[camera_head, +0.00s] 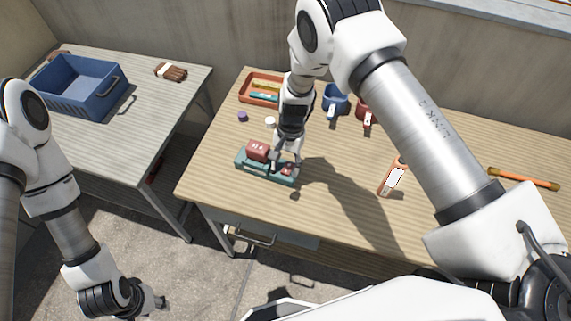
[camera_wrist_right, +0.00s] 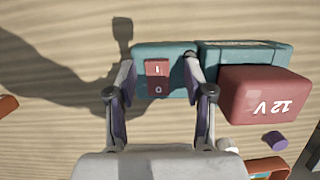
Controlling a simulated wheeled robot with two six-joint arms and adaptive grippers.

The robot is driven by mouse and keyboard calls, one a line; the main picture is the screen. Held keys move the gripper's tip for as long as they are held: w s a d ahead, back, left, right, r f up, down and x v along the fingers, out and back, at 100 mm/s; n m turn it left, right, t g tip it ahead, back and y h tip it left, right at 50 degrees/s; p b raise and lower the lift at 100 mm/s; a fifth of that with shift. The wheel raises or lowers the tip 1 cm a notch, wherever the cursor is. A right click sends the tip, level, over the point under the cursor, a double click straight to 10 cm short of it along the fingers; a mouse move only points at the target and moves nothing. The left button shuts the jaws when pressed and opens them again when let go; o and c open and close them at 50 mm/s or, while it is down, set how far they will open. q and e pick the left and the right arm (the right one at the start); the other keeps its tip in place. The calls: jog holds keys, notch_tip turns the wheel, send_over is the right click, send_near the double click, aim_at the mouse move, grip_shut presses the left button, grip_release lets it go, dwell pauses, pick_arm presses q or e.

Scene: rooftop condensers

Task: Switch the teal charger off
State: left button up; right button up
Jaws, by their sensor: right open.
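The teal charger (camera_head: 262,173) lies on the wooden table near its front left edge. A red battery marked 12 V (camera_head: 257,150) sits on its left part in the head view. The red rocker switch (camera_wrist_right: 157,77), marked I and O, is on the charger's other end. My right gripper (camera_head: 285,168) is open above that end, with one finger on each side of the switch in the right wrist view (camera_wrist_right: 158,66). Whether the fingers touch the charger is unclear. Which side of the rocker is pressed is unclear. My left gripper (camera_head: 158,302) hangs low, away from the table; its jaws are too small to read.
An orange tray (camera_head: 245,96), a purple cap (camera_head: 242,117) and a white cap (camera_head: 270,121) are behind the charger. A blue crate (camera_head: 85,88) is on the side table.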

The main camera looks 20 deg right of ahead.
aim_at(290, 163)
jog(key=v, duration=1.1)
jog(key=shift+w+r, duration=0.2)
jog(key=shift+r, duration=0.2)
